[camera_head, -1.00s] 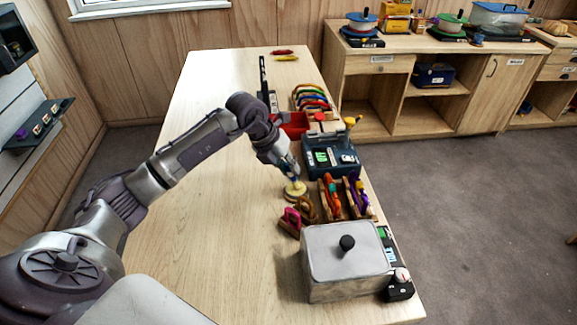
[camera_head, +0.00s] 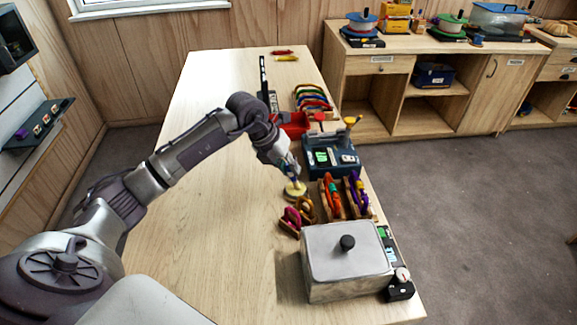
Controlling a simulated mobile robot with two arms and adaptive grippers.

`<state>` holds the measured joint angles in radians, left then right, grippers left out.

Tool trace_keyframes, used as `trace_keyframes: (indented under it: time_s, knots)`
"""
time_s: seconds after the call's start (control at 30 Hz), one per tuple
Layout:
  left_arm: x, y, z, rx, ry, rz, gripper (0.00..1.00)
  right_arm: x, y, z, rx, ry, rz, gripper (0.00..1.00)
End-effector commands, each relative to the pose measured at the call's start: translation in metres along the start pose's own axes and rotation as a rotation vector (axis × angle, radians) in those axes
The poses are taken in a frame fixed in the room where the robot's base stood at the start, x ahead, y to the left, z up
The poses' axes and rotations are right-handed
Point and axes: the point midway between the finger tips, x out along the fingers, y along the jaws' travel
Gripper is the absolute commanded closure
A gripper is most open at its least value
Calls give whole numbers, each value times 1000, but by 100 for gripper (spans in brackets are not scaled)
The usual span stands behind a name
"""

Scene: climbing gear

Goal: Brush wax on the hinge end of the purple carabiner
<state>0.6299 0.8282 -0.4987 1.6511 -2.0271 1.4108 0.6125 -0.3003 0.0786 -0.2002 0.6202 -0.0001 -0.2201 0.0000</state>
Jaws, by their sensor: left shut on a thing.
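My left gripper (camera_head: 285,166) is shut on a thin tool with a blue part, which looks like the brush (camera_head: 293,180). It points down at a round pale-yellow wax dish (camera_head: 296,194) on the table. The brush tip is at the dish; I cannot tell whether it touches the wax. The purple carabiner (camera_head: 357,192) stands in a wooden rack to the right of the dish, beside orange-red ones (camera_head: 332,194). Its hinge end is too small to make out. My right gripper is not in view.
A grey lidded metal box (camera_head: 325,262) stands at the near right of the table. A dark blue device (camera_head: 330,157) and a red bin (camera_head: 294,123) are behind. The table's left side is clear.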

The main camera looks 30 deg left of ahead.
Motion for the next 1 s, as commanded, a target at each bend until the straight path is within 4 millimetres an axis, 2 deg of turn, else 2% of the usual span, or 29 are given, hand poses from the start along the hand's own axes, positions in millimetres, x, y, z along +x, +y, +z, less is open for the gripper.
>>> trace_keyframes:
  time_s: [0.8,1.0]
  knots:
    - [-56,-21,17,0,1,0,100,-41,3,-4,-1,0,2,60]
    - [-63,-24,19,0,1,0,100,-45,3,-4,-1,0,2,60]
